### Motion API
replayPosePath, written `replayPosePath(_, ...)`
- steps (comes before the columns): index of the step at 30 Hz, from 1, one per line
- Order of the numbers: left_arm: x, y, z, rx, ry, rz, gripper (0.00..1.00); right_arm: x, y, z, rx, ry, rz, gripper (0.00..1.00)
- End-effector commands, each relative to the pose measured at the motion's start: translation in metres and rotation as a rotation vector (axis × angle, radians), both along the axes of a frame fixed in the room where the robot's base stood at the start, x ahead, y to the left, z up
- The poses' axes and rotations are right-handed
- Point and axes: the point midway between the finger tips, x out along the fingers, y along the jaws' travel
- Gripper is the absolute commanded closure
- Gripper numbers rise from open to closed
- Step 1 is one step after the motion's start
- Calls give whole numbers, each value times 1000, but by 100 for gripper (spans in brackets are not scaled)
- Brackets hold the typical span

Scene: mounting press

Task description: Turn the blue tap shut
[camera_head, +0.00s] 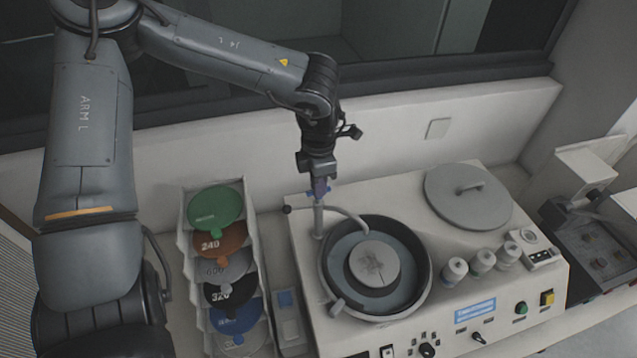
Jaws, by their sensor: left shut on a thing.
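The blue tap (311,194) sits on top of the upright grey water pipe (319,219) at the back left of the polishing machine. The pipe's spout curves right over the round bowl. My left gripper (320,182) points down from above and is shut on the blue tap. The fingers hide most of the tap, so its exact angle is hard to tell. My right gripper is not in view.
The machine has a bowl (333,264) with a grey disc, a grey lid (468,197), several small bottles (483,261) and front knobs. A rack (185,262) of coloured numbered discs stands to the left. A white wall is close behind.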

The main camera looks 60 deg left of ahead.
Motion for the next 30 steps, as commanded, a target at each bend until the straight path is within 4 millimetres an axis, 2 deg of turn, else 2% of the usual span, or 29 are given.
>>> replayPosePath(9,0,-1,1,0,-2,-75,100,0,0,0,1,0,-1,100)
replayPosePath(21,0,-1,1,-1,-2,-81,100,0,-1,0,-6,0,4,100)
replayPosePath(22,0,-1,1,-1,-2,-81,85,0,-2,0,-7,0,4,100)
replayPosePath(26,0,-1,1,-1,-1,-80,65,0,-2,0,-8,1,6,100)
replayPosePath(30,0,0,0,0,-1,-78,63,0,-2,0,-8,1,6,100)
